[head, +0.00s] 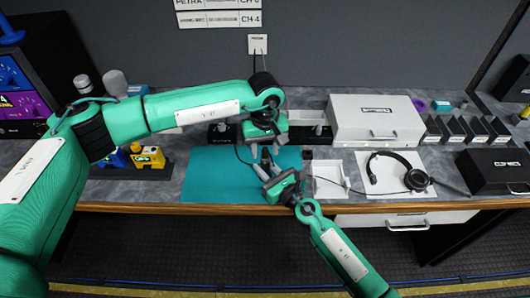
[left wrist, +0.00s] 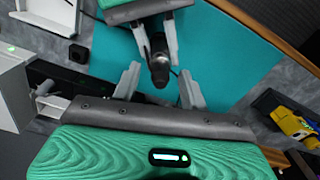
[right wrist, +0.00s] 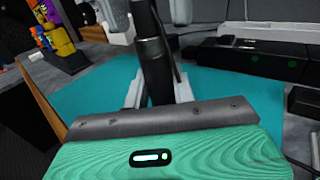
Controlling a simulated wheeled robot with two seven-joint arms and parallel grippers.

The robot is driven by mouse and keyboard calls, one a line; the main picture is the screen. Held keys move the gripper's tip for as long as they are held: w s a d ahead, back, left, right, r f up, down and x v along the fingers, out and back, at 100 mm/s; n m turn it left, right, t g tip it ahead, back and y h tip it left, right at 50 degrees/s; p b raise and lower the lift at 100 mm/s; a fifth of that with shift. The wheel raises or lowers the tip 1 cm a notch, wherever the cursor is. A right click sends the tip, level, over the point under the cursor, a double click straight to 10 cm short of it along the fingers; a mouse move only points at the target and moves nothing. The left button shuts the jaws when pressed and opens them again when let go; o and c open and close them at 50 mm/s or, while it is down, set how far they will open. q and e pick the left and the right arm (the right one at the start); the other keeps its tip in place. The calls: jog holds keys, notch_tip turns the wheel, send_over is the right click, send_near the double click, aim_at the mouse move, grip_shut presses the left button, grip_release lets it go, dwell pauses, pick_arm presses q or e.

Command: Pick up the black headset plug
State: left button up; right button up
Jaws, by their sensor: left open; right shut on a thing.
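The black headset plug (right wrist: 153,68) is a dark cylinder standing roughly upright between the fingers of my right gripper (head: 264,168), which is shut on it above the teal mat (head: 215,175). It also shows in the left wrist view (left wrist: 159,65), its end pointing toward my left gripper. My left gripper (left wrist: 160,88) is open and empty, its fingertips spread on either side of the plug's near end, apart from it. In the head view, the arms and grippers largely hide the plug. The black headset (head: 415,180) lies on a white mat at the right.
A white case (head: 375,120) stands behind the headset. A white tray (head: 330,192) is right of the teal mat. Yellow and blue blocks (head: 147,157) sit at the left. A black case (head: 495,170) is at far right. A thin cable runs near the grippers.

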pick_arm(q)
grip_shut()
notch_tip(320, 180, up, 10)
jog(key=shift+r, duration=0.1)
pick_arm(e)
jog(key=o, duration=1.1)
jog(key=shift+c, duration=0.2)
jog(key=shift+s+d, duration=0.1)
